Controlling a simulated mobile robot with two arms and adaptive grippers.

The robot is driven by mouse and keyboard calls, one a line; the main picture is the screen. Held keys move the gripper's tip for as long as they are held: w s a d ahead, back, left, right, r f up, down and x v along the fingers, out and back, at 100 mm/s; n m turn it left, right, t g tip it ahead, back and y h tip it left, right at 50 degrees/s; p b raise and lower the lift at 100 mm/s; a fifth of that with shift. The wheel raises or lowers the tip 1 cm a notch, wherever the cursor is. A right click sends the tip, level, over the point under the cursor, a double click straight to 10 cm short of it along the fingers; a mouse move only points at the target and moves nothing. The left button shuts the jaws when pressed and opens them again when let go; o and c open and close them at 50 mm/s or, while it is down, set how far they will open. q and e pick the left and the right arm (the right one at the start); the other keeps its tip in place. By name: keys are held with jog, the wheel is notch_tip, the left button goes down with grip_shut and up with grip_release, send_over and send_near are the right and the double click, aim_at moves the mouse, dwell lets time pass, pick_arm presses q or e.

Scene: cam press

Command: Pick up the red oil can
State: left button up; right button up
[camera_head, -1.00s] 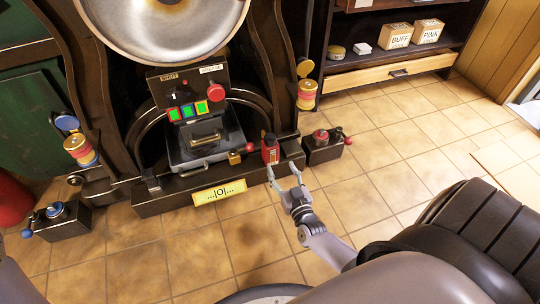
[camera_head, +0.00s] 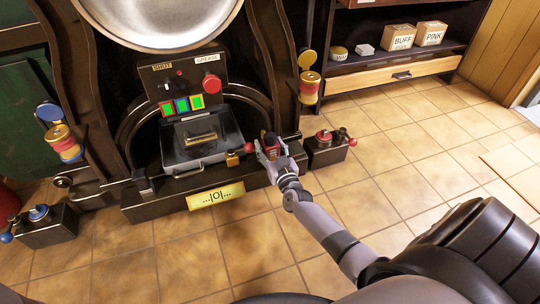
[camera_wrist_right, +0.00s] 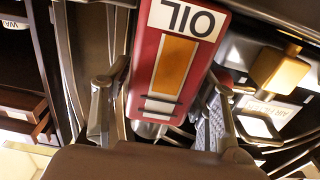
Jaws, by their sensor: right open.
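The red oil can (camera_head: 270,139) stands on the dark base ledge of the press, mostly hidden behind my right gripper (camera_head: 271,151) in the head view. In the right wrist view the oil can (camera_wrist_right: 171,75) fills the middle, with its white "OIL" label upside down and an amber strip. The open fingers of my right gripper (camera_wrist_right: 160,95) lie on either side of the can, with a visible gap at the left finger. I cannot tell whether the right finger touches it. My left gripper is not in view.
A brass block (camera_head: 232,160) sits close left of the can. A dark box with a red knob (camera_head: 324,137) stands close right. The press's grey tray (camera_head: 202,150) and yellow sign (camera_head: 216,195) are further left. The tiled floor in front is clear.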

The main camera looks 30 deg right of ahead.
jog(key=c, duration=1.1)
jog(key=shift+c, duration=0.4)
jog(key=shift+r, duration=0.1)
